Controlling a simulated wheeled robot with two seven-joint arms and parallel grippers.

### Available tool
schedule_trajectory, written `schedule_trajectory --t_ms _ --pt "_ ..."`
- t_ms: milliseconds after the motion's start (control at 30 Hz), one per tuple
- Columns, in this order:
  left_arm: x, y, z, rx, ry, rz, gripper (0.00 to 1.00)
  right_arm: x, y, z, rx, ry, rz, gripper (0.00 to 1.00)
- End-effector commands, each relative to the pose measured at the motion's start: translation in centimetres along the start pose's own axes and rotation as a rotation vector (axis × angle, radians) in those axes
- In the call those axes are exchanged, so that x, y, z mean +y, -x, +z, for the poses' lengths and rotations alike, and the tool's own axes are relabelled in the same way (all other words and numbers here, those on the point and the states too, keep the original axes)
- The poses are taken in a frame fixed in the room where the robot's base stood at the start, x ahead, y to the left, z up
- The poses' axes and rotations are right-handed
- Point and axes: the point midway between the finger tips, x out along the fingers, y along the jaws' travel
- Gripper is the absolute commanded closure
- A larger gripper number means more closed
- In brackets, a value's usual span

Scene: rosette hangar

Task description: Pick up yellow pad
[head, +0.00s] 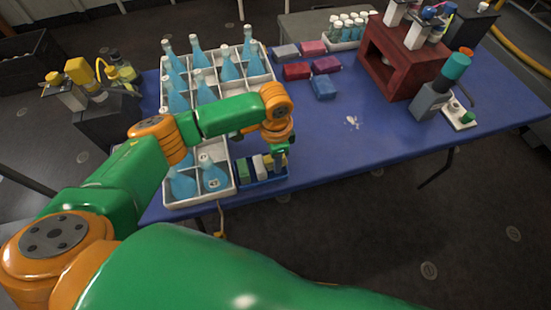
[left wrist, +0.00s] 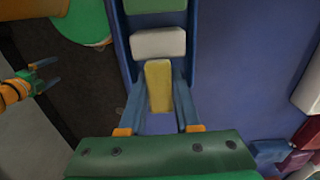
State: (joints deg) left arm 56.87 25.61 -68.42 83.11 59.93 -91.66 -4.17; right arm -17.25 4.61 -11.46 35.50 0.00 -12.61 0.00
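The yellow pad (left wrist: 158,84) stands in a narrow blue tray (left wrist: 194,40), at the near end of a row with a white pad (left wrist: 158,43) and a green pad (left wrist: 152,5). In the head view the tray (head: 262,183) sits at the table's front edge. My left gripper (head: 279,158) points down over its right end. In the left wrist view my left gripper's fingers (left wrist: 159,100) lie on either side of the yellow pad, apart, with a small gap visible on each side. My right gripper (left wrist: 43,77) shows open and empty at the left of that view.
White crates (head: 227,187) with blue bottles stand left of and behind the tray. Red, blue and grey blocks (head: 297,71) lie farther back. A red stand (head: 388,65) and a teal-topped device (head: 437,90) are at the right. The blue table's (head: 340,150) middle is mostly clear.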

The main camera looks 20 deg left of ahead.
Motion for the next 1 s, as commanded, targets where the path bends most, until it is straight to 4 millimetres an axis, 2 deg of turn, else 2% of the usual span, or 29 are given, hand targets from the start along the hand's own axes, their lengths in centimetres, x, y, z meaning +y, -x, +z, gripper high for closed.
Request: schedule_trajectory --t_ms 300,367,500,700,900,1000 --pt "0.0 0.4 0.0 0.001 0.0 0.0 1.0 -0.1 0.0 -0.1 0.002 0.0 -0.001 0.03" --pt "0.0 1.0 -0.1 0.003 -0.001 0.0 1.0 -0.1 0.0 -0.1 0.002 0.0 -0.001 0.03" --pt "0.4 3.7 -0.3 0.005 -0.004 0.0 1.0 -0.1 0.1 -0.1 0.003 0.0 -0.001 0.03" --pt "4.8 9.2 -1.3 0.008 -0.009 -0.002 1.0 -0.1 0.8 -0.2 0.003 -0.001 -0.001 0.03" --pt "10.6 12.0 -2.6 0.003 -0.009 -0.002 1.0 -0.1 1.4 -0.3 0.003 -0.001 -0.001 0.03" --pt "12.3 12.7 -2.9 0.002 -0.006 -0.001 1.0 0.0 1.6 -0.3 0.003 -0.001 -0.001 0.03"
